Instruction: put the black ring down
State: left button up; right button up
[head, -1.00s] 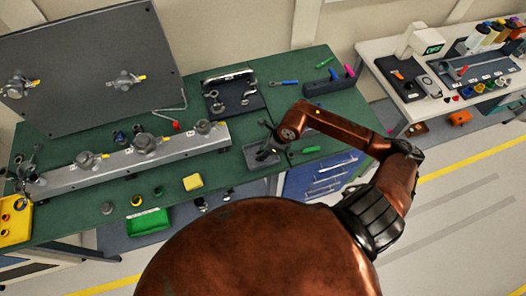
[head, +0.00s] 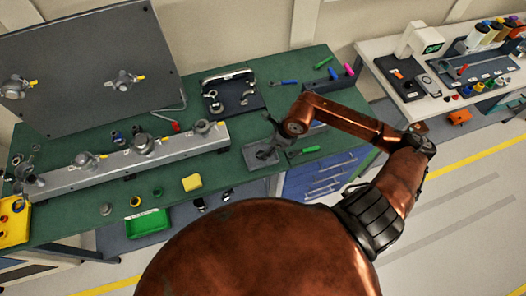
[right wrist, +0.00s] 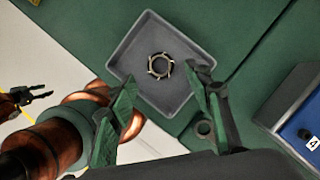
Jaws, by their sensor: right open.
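A small notched ring (right wrist: 161,66) lies flat in the grey tray (right wrist: 178,103), near its middle. It looks tan-grey in the right wrist view; I take it for the black ring. In the head view it is only a small dark shape in the tray (head: 252,164) on the green bench. My right gripper (right wrist: 166,95) is open and empty, its fingers apart on either side of the ring's line of view. In the head view my right gripper (head: 273,128) is above the tray's back edge. Dark prongs at the wrist view's left may be my left gripper (right wrist: 38,92).
A green-handled tool (head: 304,151) lies right of the tray. A black stand (head: 233,97) is behind the tray.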

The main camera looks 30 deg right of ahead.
jog(key=v, duration=0.7)
jog(key=shift+r+b, duration=0.2)
jog(key=shift+b, duration=0.15)
jog(key=shift+s, duration=0.1)
dwell(0.4)
